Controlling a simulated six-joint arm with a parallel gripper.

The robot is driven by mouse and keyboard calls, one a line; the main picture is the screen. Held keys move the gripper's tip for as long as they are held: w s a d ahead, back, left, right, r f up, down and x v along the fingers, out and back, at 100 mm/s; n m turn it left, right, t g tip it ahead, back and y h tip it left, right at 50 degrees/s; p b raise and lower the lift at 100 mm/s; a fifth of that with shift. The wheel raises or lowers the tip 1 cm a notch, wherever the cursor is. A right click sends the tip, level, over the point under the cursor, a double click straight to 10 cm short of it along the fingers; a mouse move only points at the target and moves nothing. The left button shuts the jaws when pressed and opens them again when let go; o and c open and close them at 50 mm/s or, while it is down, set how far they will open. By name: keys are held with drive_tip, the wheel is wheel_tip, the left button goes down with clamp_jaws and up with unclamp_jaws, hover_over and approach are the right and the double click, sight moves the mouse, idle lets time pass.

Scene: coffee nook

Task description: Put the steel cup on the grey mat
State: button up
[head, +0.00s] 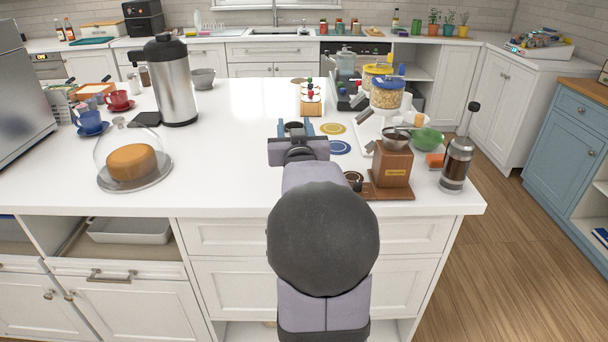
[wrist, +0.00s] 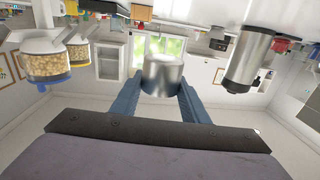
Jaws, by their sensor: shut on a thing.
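My gripper (wrist: 163,88) is shut on the steel cup (wrist: 163,76), which sits between its two blue fingers in the wrist view. In the head view my gripper (head: 295,130) is over the middle of the white counter. Only a little of the cup shows there, as a dark rim (head: 294,126) between the fingers. I cannot make out the grey mat in either view; my arm may hide it. A yellow round mat (head: 333,128) and a blue round mat (head: 340,147) lie just right of my gripper.
A wooden coffee grinder (head: 392,166), a French press (head: 458,160) and lidded cereal jars (head: 387,93) crowd the right side. A small rack (head: 311,97) stands behind my gripper. A domed cake (head: 131,160) and a steel airpot (head: 170,85) stand left. The counter between is clear.

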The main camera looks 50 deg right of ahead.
drive_tip(key=shift+s+d+r+m+g+h, duration=0.25)
drive_tip(key=shift+s+d+m+g+h, duration=0.3)
drive_tip(key=shift+s+d, duration=0.3)
drive_tip(key=shift+f, duration=4.95)
drive_tip(key=shift+f+b, duration=0.2)
drive_tip(key=shift+b, duration=0.15)
drive_tip(key=o, duration=1.1)
drive_tip(key=shift+o, duration=0.2)
drive_tip(key=shift+r, duration=0.15)
